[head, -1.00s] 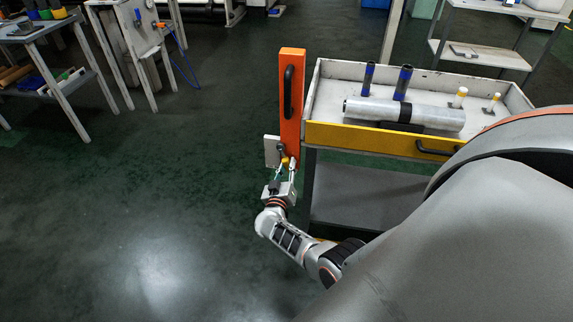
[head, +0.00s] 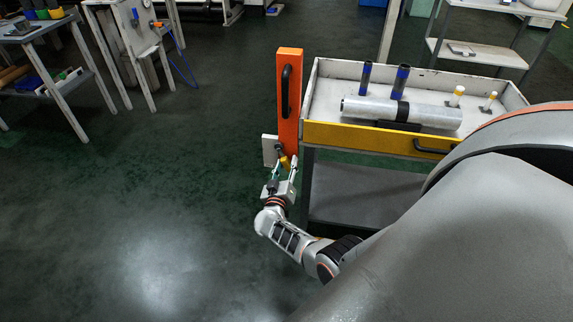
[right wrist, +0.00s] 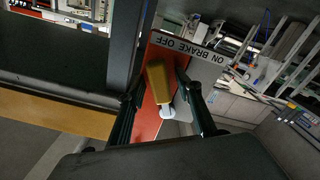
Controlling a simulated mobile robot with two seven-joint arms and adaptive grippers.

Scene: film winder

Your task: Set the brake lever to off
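The brake lever has a yellow handle (right wrist: 158,82), seen in the right wrist view beside the orange post. A white plate with the tilted words ON BRAKE OFF (right wrist: 187,48) lies behind it. In the head view the yellow handle (head: 285,162) shows small at the foot of the orange post (head: 289,100). My right gripper (head: 284,170) is there, its fingers apart. In the wrist view the right gripper (right wrist: 163,108) has one finger on each side of the handle, with gaps visible. Which word the lever points at is unclear. My left gripper is not in view.
A cart with a tray (head: 335,69) stands right of the post. It holds a silver roll (head: 430,115), blue-and-black cylinders and small yellow-topped pieces. A black handle (head: 286,92) is on the post. Floor (head: 130,210) to the left is clear; tables stand farther back.

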